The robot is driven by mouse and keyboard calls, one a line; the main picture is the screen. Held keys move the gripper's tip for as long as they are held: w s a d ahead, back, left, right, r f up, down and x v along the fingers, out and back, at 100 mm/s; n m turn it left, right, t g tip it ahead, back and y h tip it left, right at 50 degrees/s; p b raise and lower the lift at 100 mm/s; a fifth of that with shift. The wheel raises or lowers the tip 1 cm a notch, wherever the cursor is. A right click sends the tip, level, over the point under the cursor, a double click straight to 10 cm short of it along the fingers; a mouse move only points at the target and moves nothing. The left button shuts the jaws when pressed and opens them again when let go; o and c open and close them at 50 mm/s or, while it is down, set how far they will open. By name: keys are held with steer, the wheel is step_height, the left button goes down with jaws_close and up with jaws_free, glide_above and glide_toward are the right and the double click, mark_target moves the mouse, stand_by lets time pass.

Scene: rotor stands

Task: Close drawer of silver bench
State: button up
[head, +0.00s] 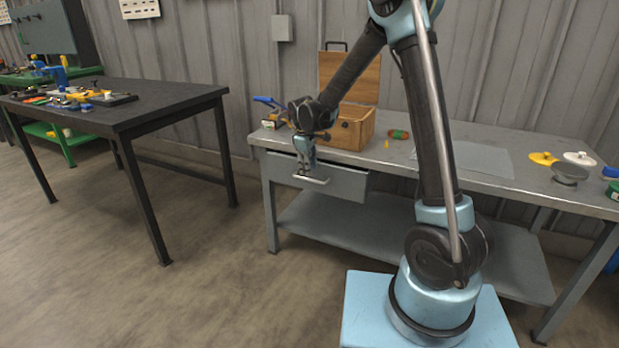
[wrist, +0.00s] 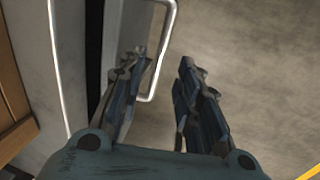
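The silver bench (head: 460,180) has a grey drawer (head: 345,183) under the left part of its top. The drawer front also shows in the wrist view (wrist: 122,35), with a dark gap between it and the bench top's edge, so it stands slightly out. A pale bar handle (head: 318,181) runs along the drawer front. My gripper (head: 304,170) points down at the handle. In the wrist view, my gripper (wrist: 161,62) has its fingers apart. The handle's end (wrist: 150,98) shows between them, close to the left finger; contact cannot be told.
An open wooden box (head: 352,130) stands on the bench top above the drawer, beside blue-handled pliers (head: 268,101). A dark table (head: 150,108) with tools stands to the left. The floor (head: 190,280) before the drawer is clear.

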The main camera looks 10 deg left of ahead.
mark_target(309, 179)
steer(key=shift+w+d+f, duration=0.1)
steer(key=shift+w+f, duration=0.15)
steer(key=shift+f, duration=0.95)
steer(key=shift+w+d+f, duration=0.1)
steer(key=shift+w+f, duration=0.1)
steer(key=shift+f, duration=1)
jaws_close()
